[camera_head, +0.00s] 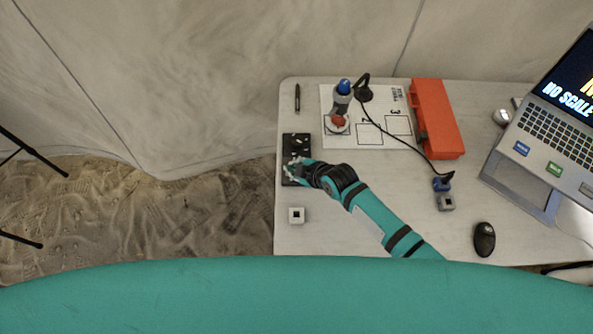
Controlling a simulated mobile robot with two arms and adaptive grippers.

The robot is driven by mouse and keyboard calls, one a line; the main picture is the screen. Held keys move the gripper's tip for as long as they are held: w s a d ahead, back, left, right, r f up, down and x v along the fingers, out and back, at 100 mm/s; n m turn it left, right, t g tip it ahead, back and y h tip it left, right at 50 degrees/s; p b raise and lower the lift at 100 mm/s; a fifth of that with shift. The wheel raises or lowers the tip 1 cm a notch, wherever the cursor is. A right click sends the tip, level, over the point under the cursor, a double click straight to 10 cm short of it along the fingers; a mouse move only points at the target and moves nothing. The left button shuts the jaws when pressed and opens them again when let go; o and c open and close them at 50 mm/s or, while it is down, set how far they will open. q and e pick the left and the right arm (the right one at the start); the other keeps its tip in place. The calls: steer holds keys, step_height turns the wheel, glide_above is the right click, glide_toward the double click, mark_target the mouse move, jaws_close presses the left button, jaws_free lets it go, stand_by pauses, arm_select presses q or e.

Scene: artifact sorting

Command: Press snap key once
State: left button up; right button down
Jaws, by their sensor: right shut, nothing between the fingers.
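My right gripper (294,169) is at the table's left edge, over the lower part of a black tray (290,140). It is shut, and I see nothing held between its fingers. It hides part of the tray, and I cannot tell if it touches it. An open laptop (545,125) stands at the right, well away from the gripper. Below its keyboard are a blue key or label (521,148), a green one (554,169) and a grey one (586,189). Their lettering is too small to read, so I cannot tell which is the snap key. My left gripper is not in view.
A numbered white sheet (370,134) bears a blue-capped bottle (342,98) and a reddish object (338,121). A black cable runs from a dark stand (364,92).

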steer(key=shift+f+b, duration=0.4)
steer(key=shift+f, duration=0.25)
stand_by(0.7)
steer(key=shift+r, duration=0.1)
steer(key=shift+r+p, duration=0.85)
steer(key=shift+p, duration=0.05)
step_height(320, 180, up, 5)
steer(key=p, duration=0.4)
steer(key=shift+r+p, duration=0.1)
steer(key=shift+p, duration=0.3)
stand_by(0.5)
